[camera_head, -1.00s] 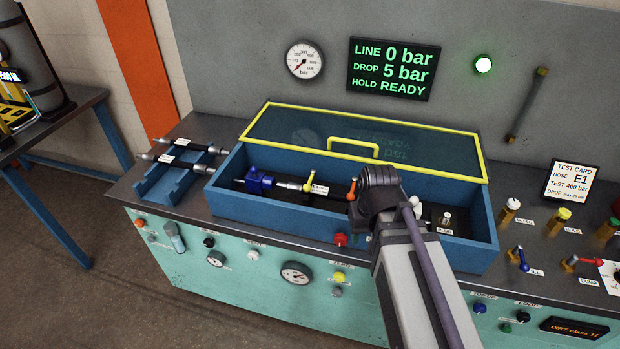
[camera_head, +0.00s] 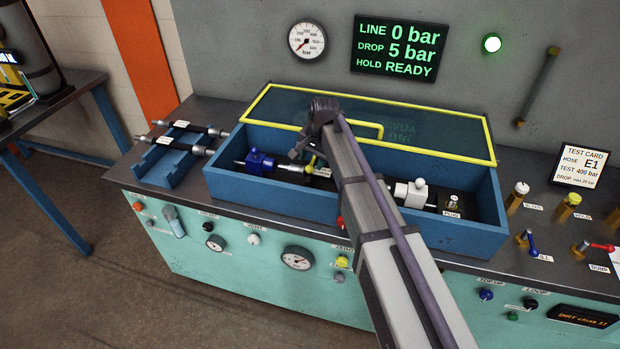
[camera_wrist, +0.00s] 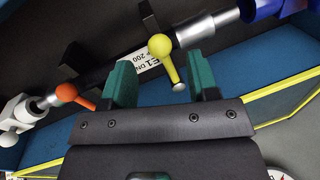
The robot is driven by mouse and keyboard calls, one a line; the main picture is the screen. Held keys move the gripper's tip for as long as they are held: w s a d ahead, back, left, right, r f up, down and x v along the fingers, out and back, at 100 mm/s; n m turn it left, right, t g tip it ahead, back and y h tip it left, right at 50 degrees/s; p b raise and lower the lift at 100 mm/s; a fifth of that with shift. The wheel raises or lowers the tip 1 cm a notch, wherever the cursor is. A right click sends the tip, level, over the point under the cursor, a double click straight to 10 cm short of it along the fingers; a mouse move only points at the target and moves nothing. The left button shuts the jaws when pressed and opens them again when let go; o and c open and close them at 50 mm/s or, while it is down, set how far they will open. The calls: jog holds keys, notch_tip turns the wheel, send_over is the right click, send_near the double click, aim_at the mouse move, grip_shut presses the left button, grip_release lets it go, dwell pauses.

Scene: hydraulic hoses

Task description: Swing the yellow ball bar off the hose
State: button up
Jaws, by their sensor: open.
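The yellow ball bar (camera_wrist: 164,58) sits across the hose in the wrist view, its ball on the hose and its short bar pointing toward my gripper. My gripper (camera_wrist: 162,80) is open, with its green fingers on either side of the yellow bar; I cannot tell whether they touch it. The black hose (camera_wrist: 115,72), with a white E1 label, lies inside the blue trough. In the head view the yellow ball bar (camera_head: 308,169) is partly hidden by my gripper (camera_head: 310,155).
An orange ball bar (camera_wrist: 75,95) is further along the hose. A blue clamp (camera_head: 261,161) and a white block (camera_head: 411,193) stand at the hose's two ends. The yellow-framed lid (camera_head: 440,154) stands open behind the trough (camera_head: 270,196). The display reads LINE 0 bar.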

aim_at(310, 166)
jog(key=f, duration=0.1)
jog(key=f+b, duration=0.2)
jog(key=shift+w+a+f, duration=0.15)
jog(key=shift+a+f, duration=0.2)
jog(key=shift+f, duration=0.05)
jog(key=shift+r, duration=0.1)
jog(key=shift+c, duration=0.5)
grip_shut()
